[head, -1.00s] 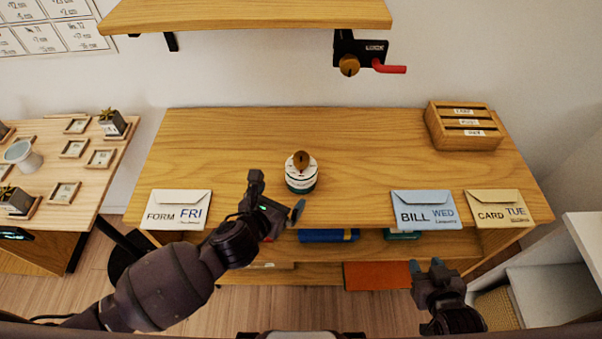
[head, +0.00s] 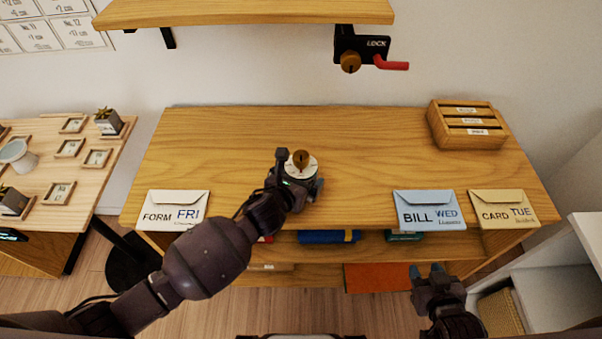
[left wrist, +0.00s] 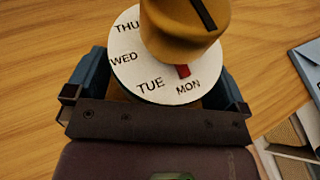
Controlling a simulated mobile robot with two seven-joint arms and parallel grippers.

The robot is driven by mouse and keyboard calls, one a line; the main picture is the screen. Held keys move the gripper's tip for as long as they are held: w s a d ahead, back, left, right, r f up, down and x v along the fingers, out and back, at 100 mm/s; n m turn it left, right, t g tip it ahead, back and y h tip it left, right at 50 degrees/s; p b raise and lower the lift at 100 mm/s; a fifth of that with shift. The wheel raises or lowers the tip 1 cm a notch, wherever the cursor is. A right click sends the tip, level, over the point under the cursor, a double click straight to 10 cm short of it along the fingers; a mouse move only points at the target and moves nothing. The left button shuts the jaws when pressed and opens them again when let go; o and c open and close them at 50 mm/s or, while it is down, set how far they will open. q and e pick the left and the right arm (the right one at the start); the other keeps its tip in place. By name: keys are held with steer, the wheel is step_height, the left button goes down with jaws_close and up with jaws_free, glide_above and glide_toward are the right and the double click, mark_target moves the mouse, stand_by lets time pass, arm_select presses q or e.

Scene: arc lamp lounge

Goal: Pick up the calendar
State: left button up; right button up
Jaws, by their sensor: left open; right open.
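The calendar (head: 303,165) is a round white dial with a brown knob on top, standing upright on the wooden desk (head: 220,140). In the left wrist view, the calendar's dial (left wrist: 130,73) shows THU, WED, TUE and MON around the knob, with a red marker by MON. My left gripper (head: 299,172) is open, one finger on each side of the calendar; I cannot tell whether they touch it. It hides the calendar's lower part. My right gripper (head: 427,271) is open and empty, in front of the desk at the lower right.
A FORM FRI envelope (head: 173,211) lies at the desk's front left. BILL WED (head: 429,210) and CARD TUE (head: 502,210) envelopes lie front right. A wooden slotted box (head: 467,124) stands back right. A shelf (head: 245,13) with a red-handled lock (head: 365,52) hangs above.

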mark_target(298, 159)
arm_select(q)
steer(key=c, duration=0.9)
steer(key=shift+c, duration=0.5)
arm_select(e)
steer(key=shift+s+d+f, duration=0.1)
steer(key=shift+s+f, duration=0.2)
steer(key=shift+s, duration=0.25)
arm_select(q)
steer(key=shift+r, duration=0.1)
steer(key=shift+r, duration=0.5)
step_height(298, 159, up, 10)
steer(key=p, duration=0.2)
steer(key=shift+f+p, duration=0.25)
steer(key=shift+p, duration=0.05)
step_height(298, 159, up, 8)
steer(key=shift+p, duration=0.6)
steer(key=shift+r, duration=0.75)
arm_select(e)
steer(key=r, duration=0.4)
steer(key=shift+w+r, duration=0.4)
